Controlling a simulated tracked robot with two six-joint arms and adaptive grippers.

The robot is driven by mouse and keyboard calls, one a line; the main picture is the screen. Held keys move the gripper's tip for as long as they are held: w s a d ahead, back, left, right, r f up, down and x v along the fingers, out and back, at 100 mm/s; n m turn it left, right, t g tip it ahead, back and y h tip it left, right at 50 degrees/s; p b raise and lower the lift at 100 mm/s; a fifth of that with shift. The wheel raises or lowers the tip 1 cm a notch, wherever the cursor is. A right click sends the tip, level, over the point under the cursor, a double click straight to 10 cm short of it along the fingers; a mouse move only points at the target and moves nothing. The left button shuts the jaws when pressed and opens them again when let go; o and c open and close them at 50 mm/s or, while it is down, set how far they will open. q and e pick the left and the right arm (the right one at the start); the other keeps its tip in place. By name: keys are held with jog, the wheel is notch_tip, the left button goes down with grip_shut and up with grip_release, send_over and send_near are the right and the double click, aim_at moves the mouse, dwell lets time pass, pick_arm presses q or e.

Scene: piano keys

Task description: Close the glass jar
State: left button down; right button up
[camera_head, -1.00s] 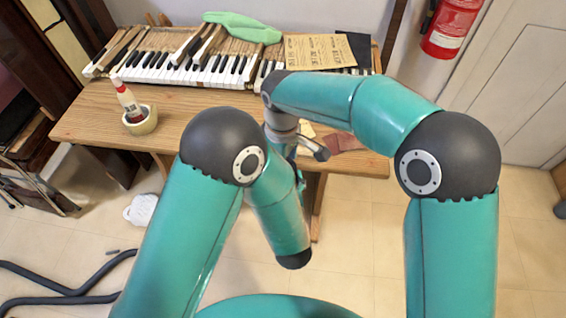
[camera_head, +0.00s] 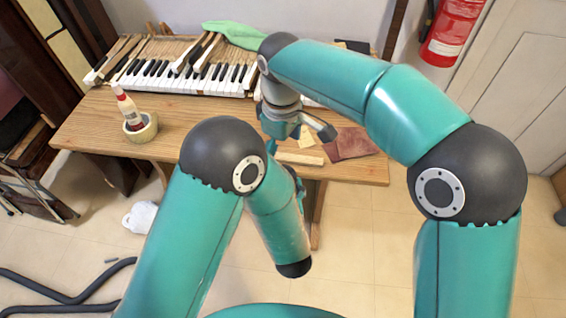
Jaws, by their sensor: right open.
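I cannot make out the glass jar or its lid in this view; my arms cover part of the table. My right gripper (camera_head: 299,143) hangs from the wrist of the right arm over the table's front middle. It is open, with one dark finger spread to the right, and I see nothing between its fingers. My left arm folds down in front of the table, and its gripper does not show clearly; it seems hidden behind the arm.
The wooden table (camera_head: 200,112) carries a piano keyboard (camera_head: 185,75) at the back and a green cloth (camera_head: 238,34). A bottle (camera_head: 127,103) stands in a tape roll (camera_head: 142,128) at left. A pale wood block (camera_head: 300,159) and a reddish-brown cloth (camera_head: 352,143) lie at the front right.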

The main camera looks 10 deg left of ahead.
notch_tip(320, 180, up, 4)
jog(key=shift+f, duration=0.15)
dwell(0.5)
jog(key=w+d+f+m+g+y, duration=0.1)
jog(key=d+f+m, duration=0.2)
jog(key=d+f, duration=0.55)
jog(key=d+f+m+y, duration=0.1)
jog(key=d+f+m, duration=0.3)
jog(key=f, duration=0.7)
jog(key=s+d+f+m+t+y, duration=0.1)
jog(key=s+d+f+m, duration=0.3)
jog(key=s+f, duration=1.2)
jog(key=s+m+y, duration=0.1)
jog(key=s+m, duration=0.2)
jog(key=m, duration=0.1)
jog(key=shift+d+f+t, duration=0.2)
jog(key=shift+t, duration=0.1)
